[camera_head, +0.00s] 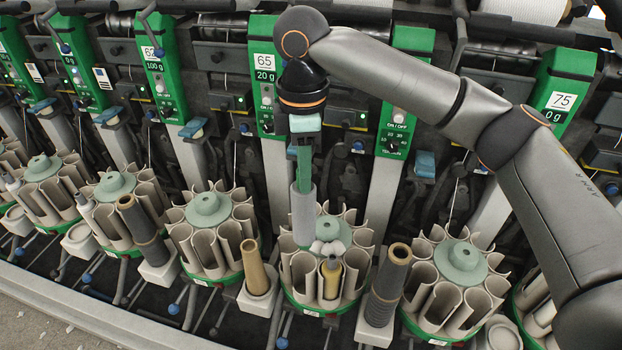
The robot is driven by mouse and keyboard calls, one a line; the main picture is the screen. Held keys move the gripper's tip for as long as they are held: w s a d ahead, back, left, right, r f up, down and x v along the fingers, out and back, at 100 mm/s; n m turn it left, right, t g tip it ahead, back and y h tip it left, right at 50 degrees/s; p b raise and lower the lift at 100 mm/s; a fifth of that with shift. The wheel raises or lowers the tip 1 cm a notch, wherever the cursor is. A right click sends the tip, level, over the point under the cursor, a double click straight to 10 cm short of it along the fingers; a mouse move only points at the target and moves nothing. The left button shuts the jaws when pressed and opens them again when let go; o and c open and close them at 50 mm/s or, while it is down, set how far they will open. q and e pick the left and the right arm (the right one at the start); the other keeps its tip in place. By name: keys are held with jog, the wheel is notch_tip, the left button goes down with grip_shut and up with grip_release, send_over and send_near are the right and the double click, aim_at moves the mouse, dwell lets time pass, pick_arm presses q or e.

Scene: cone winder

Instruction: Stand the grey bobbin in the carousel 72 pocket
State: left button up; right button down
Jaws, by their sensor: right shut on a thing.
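My right gripper (305,124) points down, shut on the green upper end of the grey bobbin (304,212). The bobbin hangs about upright, its grey body below the green tube. Its lower end is over the left part of a carousel (299,272) with beige pockets and a grey-green centre dome. I cannot tell whether that end is inside a pocket. A yellow bobbin (331,280) stands in a front pocket of this carousel. The label on the carousel's base is too small to read. No panel marked 72 is legible. My left gripper is not in view.
Similar carousels stand left (208,206) and right (463,256). A tan tube (255,266) and dark tubes (387,287) rise between them. Panels marked 65 (265,66) and 75 (560,102) stand behind. My right arm partly covers the panel between them. A pale rail (75,318) runs in front.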

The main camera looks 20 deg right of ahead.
jog(key=shift+w+r, duration=0.15)
jog(key=shift+w, duration=0.4)
jog(key=shift+f, duration=0.2)
notch_tip(320, 180, down, 2)
jog(key=shift+s+f, duration=0.1)
jog(key=shift+s, duration=0.05)
jog(key=shift+f, duration=0.55)
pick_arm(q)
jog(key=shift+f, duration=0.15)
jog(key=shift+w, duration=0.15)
